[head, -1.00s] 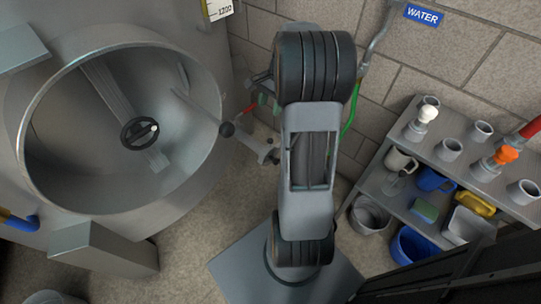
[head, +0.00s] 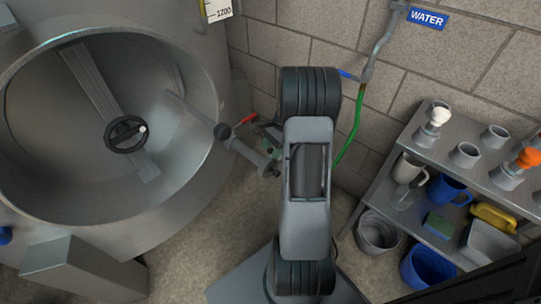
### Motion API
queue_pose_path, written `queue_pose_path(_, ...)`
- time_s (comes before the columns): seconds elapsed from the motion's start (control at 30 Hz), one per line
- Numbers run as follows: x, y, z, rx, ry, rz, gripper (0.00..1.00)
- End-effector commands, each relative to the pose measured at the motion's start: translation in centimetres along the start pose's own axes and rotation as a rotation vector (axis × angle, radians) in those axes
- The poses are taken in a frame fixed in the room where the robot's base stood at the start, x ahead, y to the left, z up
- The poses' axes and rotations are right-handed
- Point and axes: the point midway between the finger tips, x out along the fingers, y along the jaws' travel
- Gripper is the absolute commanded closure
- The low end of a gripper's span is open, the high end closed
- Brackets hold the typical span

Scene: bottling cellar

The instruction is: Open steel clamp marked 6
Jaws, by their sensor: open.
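No number 6 can be read in the head view, so I cannot tell which part is the clamp marked 6. Steel fittings (head: 262,158) and a red lever (head: 249,118) lie right of the knob, partly hidden by my arm. My arm stands in the middle of the view. My gripper does not show; the arm probably covers it.
A black handwheel (head: 125,134) sits on a bar inside the tank mouth. A green hose (head: 352,125) and a blue WATER sign (head: 427,18) are at the wall. A metal shelf (head: 400,150) with cups, a sponge and tubs stands right. A grey box-shaped part (head: 85,268) juts out lower left.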

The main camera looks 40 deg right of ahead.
Motion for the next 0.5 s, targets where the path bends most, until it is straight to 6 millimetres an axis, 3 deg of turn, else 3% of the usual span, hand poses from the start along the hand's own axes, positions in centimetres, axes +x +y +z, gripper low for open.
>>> queue_pose_path(0.2, 1.7, 0.0, 0.0, -0.001, 0.0, 0.0, 0.49)
queue_pose_path(0.5, 1.9, 0.0, 0.0, -0.001, 0.001, 0.0, 0.49)
